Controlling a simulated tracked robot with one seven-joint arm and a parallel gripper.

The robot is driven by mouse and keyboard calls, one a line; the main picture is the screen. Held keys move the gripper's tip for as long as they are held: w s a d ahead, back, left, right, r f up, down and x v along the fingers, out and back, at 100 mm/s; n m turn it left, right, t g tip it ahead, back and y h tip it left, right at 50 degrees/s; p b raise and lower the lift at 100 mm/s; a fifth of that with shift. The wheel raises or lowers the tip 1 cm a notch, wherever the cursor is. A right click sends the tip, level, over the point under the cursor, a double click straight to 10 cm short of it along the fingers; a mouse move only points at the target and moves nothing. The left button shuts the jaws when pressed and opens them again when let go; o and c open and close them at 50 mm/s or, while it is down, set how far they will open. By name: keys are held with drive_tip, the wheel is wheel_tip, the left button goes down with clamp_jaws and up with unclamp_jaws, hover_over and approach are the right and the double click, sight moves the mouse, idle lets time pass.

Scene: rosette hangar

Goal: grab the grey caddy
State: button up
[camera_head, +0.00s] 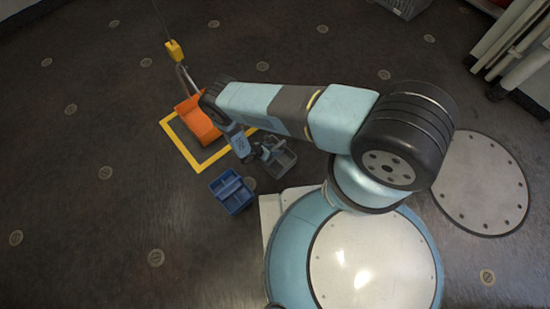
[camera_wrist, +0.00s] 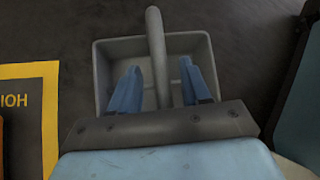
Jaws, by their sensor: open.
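The grey caddy (camera_head: 283,161) stands on the dark floor close to the front of my base. In the wrist view the caddy (camera_wrist: 198,44) is an open tray with a grey handle (camera_wrist: 156,40) rising along its middle. My gripper (camera_wrist: 158,78) is open above the caddy, one blue finger on each side of the handle. No contact between fingers and handle shows. In the head view my gripper (camera_head: 262,152) is at the caddy's left side, and my arm partly covers both. The caddy's near side is hidden by my gripper in the wrist view.
A blue caddy (camera_head: 231,190) stands just left of the grey one. An orange object (camera_head: 197,121) sits in a yellow-outlined floor square (camera_head: 200,168), below a yellow hook block (camera_head: 174,50). Floor at the left is clear apart from round floor discs.

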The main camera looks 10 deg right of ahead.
drive_tip(key=shift+x, duration=0.85)
clamp_jaws()
